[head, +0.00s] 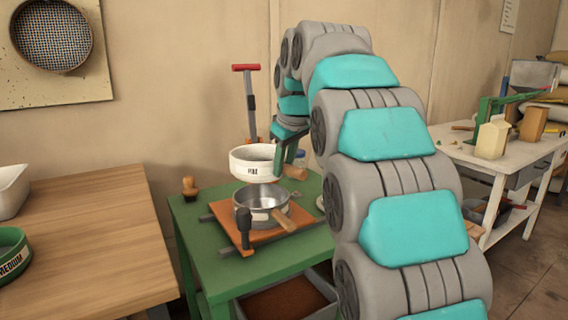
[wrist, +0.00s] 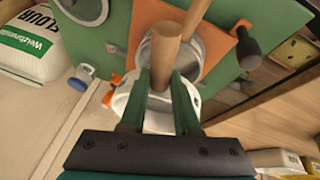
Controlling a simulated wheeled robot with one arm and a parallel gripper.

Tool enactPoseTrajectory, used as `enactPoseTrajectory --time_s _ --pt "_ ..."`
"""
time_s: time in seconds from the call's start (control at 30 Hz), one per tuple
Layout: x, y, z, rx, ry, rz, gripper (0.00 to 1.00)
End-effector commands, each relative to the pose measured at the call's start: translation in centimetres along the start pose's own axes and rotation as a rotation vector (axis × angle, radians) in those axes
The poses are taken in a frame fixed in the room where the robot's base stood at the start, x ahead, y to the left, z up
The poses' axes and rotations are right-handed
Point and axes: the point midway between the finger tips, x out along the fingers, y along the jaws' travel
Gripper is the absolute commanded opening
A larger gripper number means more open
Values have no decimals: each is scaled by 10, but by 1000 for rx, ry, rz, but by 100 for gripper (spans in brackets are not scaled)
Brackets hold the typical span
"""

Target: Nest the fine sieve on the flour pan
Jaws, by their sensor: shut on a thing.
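The fine sieve (head: 252,166) is a white ring with dark lettering and a wooden handle. My gripper (head: 287,163) is shut on this handle and holds the sieve in the air, above the flour pan and apart from it. The flour pan (head: 263,206) is a grey metal pan with a wooden handle, sitting on an orange board on the green table. In the wrist view the sieve handle (wrist: 165,62) stands between my green fingers (wrist: 163,95). The white sieve (wrist: 125,102) shows behind them and partly hides the pan.
The orange board (head: 222,213) has a black-knobbed clamp (head: 244,228) at its front. A red-handled tool (head: 249,100) stands behind. A wooden-knobbed object (head: 190,187) is on the green table's left. A green "MEDIUM" sieve (head: 12,255) lies on the wooden table (head: 90,235).

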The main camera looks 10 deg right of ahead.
Motion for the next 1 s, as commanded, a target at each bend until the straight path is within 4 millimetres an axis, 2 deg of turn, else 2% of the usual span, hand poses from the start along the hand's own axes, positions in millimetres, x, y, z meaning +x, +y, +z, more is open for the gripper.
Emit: enactPoseTrajectory --time_s 0.53,1.0 --pt "41 -9 18 0 0 0 0" --pt "46 -10 20 0 0 0 0"
